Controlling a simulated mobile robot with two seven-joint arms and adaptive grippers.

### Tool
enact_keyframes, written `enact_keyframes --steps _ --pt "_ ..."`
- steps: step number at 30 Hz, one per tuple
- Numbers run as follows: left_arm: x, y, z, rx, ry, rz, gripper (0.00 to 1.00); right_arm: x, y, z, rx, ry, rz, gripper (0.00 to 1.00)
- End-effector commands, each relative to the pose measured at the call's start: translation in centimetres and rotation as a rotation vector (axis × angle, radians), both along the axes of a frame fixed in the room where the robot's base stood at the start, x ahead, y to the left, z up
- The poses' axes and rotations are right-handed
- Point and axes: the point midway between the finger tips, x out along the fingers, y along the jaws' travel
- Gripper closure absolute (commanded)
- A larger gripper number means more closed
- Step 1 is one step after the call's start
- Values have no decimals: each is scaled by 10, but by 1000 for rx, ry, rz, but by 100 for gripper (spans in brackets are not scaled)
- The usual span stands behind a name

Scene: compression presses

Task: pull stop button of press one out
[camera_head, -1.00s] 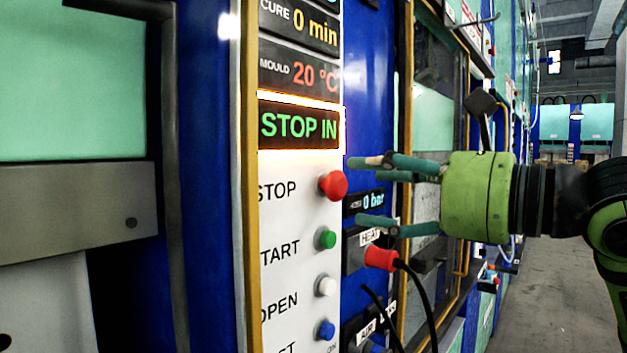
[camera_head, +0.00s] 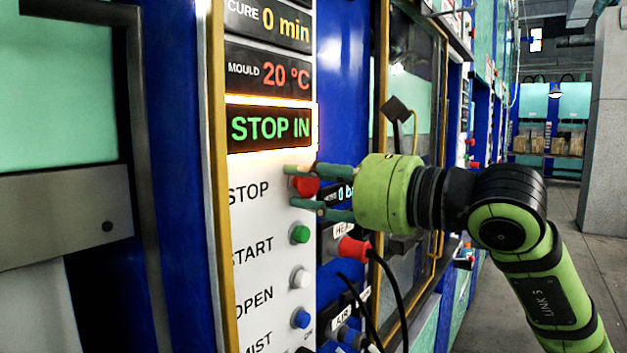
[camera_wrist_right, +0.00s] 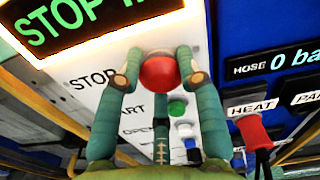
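The red stop button (camera_head: 305,187) of the press is on the white control panel (camera_head: 262,205), to the right of the word STOP. It also shows in the right wrist view (camera_wrist_right: 160,73). The sign above it (camera_head: 268,128) reads STOP IN in green. My right gripper (camera_head: 298,187) reaches in from the right, with its teal fingers around the button. In the right wrist view its fingertips (camera_wrist_right: 160,70) press close against both sides of the button, so it looks shut on it. My left gripper is not in view.
Below are green (camera_head: 299,234), white (camera_head: 300,278) and blue (camera_head: 301,318) buttons. A red plug (camera_head: 353,251) with a black cable sits just below the right gripper. A yellow frame edge (camera_head: 217,190) borders the panel on the left. Open floor (camera_head: 520,270) lies to the right.

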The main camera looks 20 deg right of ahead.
Motion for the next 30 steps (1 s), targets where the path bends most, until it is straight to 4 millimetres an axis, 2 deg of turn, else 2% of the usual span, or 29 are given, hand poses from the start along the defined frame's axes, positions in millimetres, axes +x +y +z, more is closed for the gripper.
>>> enact_keyframes --steps 5,12,20,21,22,30 --pt "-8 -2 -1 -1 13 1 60 -1 -2 5 7 -14 -2 100" --pt "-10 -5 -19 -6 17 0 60 -14 -12 5 11 -22 -3 100" --pt "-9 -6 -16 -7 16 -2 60 -15 -13 9 11 -23 -4 100" --pt "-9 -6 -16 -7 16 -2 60 -15 -13 9 11 -23 -4 52" --pt "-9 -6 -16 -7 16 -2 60 -15 -13 9 11 -23 -4 40" --pt "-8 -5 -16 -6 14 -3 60 -15 -12 6 7 -14 -2 39"
